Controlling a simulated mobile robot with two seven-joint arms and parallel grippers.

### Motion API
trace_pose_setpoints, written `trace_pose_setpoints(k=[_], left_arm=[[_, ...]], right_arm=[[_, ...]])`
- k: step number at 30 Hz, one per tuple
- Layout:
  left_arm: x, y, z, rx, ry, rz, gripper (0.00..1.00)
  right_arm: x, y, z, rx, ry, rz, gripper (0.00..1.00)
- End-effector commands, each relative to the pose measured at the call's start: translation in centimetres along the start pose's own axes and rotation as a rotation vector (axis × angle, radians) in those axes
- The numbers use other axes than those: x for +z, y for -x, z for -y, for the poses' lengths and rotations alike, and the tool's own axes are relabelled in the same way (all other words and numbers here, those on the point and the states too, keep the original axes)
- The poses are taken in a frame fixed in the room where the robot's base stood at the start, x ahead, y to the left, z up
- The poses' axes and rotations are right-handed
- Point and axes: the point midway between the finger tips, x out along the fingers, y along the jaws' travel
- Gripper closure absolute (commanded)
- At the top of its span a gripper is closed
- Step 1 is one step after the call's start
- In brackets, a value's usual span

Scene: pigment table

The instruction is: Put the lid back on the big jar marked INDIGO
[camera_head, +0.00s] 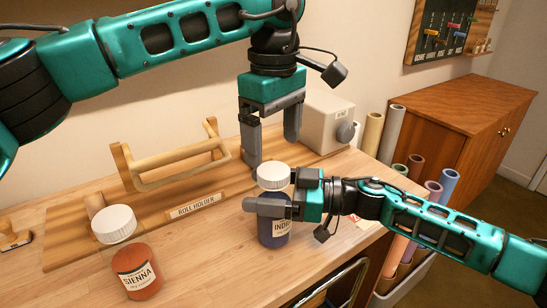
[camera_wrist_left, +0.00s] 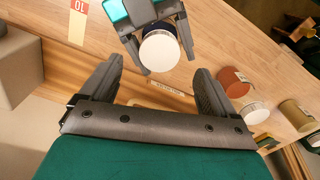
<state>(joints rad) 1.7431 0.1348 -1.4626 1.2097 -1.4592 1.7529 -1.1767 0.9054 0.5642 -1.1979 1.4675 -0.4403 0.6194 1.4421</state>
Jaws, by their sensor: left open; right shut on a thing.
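The dark blue INDIGO jar (camera_head: 274,232) stands at the table's front edge, upright. A white lid (camera_head: 273,175) is at its top; I cannot tell whether it is fully seated. My right gripper (camera_head: 276,206) is shut around the jar's upper body, just below the lid, and hides part of the jar. The left wrist view shows the white lid (camera_wrist_left: 160,51) from above, with the right gripper's fingers on both sides. My left gripper (camera_head: 272,145) is open and empty, fingers down, above and behind the lid, apart from it.
A SIENNA jar (camera_head: 136,275) with a white lid (camera_head: 114,225) stands at the front left. A wooden roll holder (camera_head: 180,165) spans the table's back. A grey box (camera_head: 325,120) stands behind my left gripper. Paper rolls (camera_head: 372,132) stand at the right. Table between the jars is clear.

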Motion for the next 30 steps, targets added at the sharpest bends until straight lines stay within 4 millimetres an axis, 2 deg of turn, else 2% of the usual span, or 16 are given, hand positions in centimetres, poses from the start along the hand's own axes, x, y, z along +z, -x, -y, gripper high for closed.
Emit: trace_pose_setpoints(k=[3, 9, 15, 22, 23, 29, 30], left_arm=[[0.0, 2.7, -0.1, 0.004, 0.002, -0.001, 0.11], [0.0, 5.8, -0.1, 0.001, 0.002, -0.001, 0.11], [0.0, 6.7, 0.0, -0.002, -0.001, 0.000, 0.11], [0.0, 6.8, 0.0, -0.001, 0.000, 0.000, 0.11], [0.0, 6.7, 0.0, -0.001, 0.000, 0.000, 0.11], [0.0, 6.7, 0.0, -0.001, 0.000, 0.000, 0.11], [0.0, 6.7, 0.0, -0.001, 0.000, 0.000, 0.11]], right_arm=[[0.0, -0.1, 0.1, -0.003, -0.002, 0.000, 1.00], [0.1, -0.1, 0.1, -0.003, -0.002, 0.000, 1.00], [0.1, -0.1, 0.1, -0.003, -0.002, 0.000, 1.00], [0.0, -0.1, 0.1, -0.003, -0.002, 0.000, 1.00], [0.0, -0.1, 0.1, -0.003, -0.002, 0.000, 0.19], [0.0, -0.1, 0.1, -0.002, -0.001, 0.000, 0.00], [0.0, -0.1, 0.1, -0.002, -0.001, 0.000, 0.00]])
